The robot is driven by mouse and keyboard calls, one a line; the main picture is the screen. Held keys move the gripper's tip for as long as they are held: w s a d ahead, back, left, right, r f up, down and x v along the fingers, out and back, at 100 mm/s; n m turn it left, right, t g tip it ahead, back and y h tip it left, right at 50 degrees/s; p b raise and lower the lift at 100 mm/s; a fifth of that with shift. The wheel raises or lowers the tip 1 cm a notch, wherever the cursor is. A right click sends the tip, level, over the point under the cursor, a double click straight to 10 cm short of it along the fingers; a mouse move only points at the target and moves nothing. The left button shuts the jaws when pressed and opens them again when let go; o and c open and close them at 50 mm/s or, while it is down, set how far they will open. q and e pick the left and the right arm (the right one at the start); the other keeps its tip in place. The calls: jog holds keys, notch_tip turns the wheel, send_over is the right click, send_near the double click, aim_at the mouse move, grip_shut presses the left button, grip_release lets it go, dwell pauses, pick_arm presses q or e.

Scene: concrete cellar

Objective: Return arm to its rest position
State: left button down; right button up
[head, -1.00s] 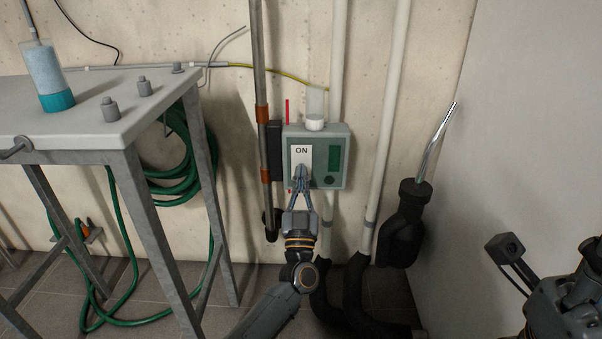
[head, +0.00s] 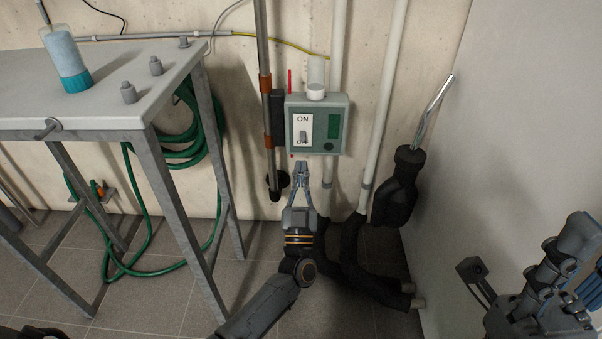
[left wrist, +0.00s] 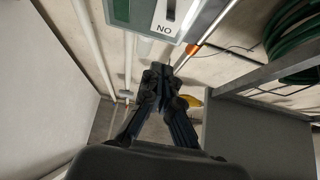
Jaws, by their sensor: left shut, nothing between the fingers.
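My left gripper (head: 301,172) is shut and empty, pointing up just below the grey-green switch box (head: 340,108) on the wall. A gap shows between its fingertips and the box. The box has a white plate (head: 296,122) marked ON at the top, with a grey lever (head: 303,136) over its lower part. In the left wrist view, the closed fingers (left wrist: 160,74) are below the box (left wrist: 121,12). My right arm's end (head: 560,275) is at the lower right; its fingers cannot be made out clearly.
A grey metal table (head: 150,108) with a bottle (head: 66,55) stands on the left. A green hose (head: 190,140) hangs behind it. Pipes (head: 380,110) and a black fitting (head: 402,185) are right of the box, near a plain grey side wall (head: 520,130). Tiled floor lies below.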

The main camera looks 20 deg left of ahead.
pick_arm(q)
jog(key=shift+s+d+f, duration=0.1)
jog(key=shift+s+f, duration=0.35)
